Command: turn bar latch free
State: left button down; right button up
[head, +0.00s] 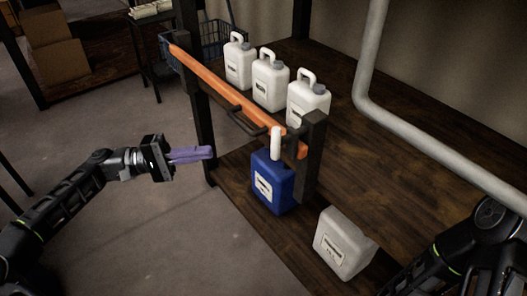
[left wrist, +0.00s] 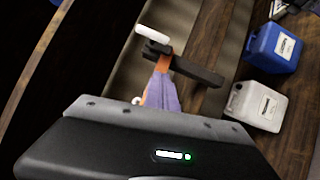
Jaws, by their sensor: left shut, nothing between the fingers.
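The orange bar (head: 225,88) slopes from the dark post at the upper left down to the bracket on the short dark post (head: 308,150) at the right. A black handle (head: 246,122) sits on the bar. A white latch piece (head: 275,141) stands upright by its right end; in the left wrist view a white piece (left wrist: 153,33) shows by the dark bracket. My left gripper (head: 208,152), with purple fingers, is shut and empty, left of the bar in the picture and apart from the latch. The left wrist view shows its fingers (left wrist: 162,80) overlapping the orange bar. My right gripper is out of view.
Several white jugs (head: 270,80) stand behind the bar. A grey pipe (head: 420,150) crosses the right side. Floor around my left gripper is clear.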

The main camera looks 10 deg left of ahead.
pick_arm(q)
jog(key=shift+d, duration=0.2)
jog(key=s+p+x, duration=0.1)
jog(key=s+x, duration=0.1)
jog(key=x, duration=1)
jog(key=shift+s+d+r+p, duration=0.25)
jog(key=shift+d+p, duration=0.1)
jog(key=shift+d, duration=0.35)
